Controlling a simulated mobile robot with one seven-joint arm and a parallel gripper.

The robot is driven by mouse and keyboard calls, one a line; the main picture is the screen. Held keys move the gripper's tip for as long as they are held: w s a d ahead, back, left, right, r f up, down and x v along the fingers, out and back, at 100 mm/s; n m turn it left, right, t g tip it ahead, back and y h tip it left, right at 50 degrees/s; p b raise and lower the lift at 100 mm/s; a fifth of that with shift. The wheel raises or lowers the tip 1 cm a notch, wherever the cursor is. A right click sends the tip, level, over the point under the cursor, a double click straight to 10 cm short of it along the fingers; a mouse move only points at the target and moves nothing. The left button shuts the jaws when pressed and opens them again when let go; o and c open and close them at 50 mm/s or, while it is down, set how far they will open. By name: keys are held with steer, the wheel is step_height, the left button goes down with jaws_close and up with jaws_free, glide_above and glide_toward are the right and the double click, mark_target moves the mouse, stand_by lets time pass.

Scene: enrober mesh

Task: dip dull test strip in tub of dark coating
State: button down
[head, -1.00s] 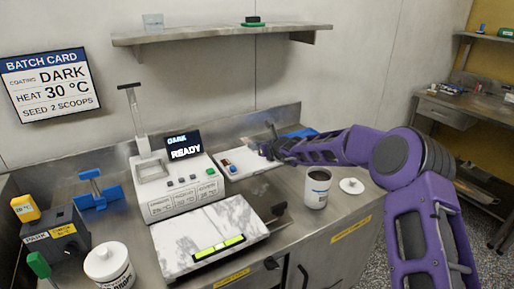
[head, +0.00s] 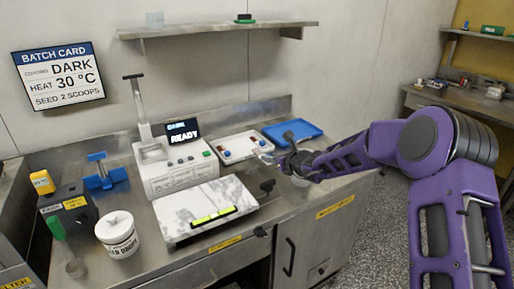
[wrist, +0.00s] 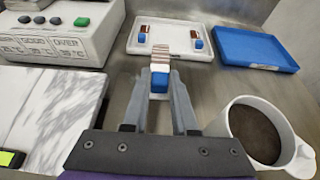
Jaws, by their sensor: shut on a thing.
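My gripper (wrist: 159,88) is shut on a test strip (wrist: 160,56) by its blue end. The strip has a white middle and a pale brown, striped far part, and points away from the wrist. In the head view, my gripper (head: 268,157) is near the front right of the white strip tray. The white tub (wrist: 232,122) of dark coating (wrist: 257,134) stands open to the right of my gripper in the wrist view.
The white tray (wrist: 168,51) holds two more blue-ended strips. A blue tray (wrist: 255,48) lies beside it. The READY machine (head: 172,172) and marble slab (head: 190,202) are to the left.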

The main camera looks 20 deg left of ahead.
steer(key=s+d+f, duration=0.2)
steer(key=s+d, duration=0.4)
steer(key=d, duration=0.6)
steer(key=s+d+f, duration=0.2)
steer(key=s+d, duration=0.4)
steer(key=d, duration=0.6)
steer(key=s+d+f+g, duration=0.1)
steer(key=s+d+f, duration=0.2)
steer(key=s+d, duration=0.3)
steer(key=shift+s+d+n+y, duration=0.4)
steer(key=shift+d, duration=2.5)
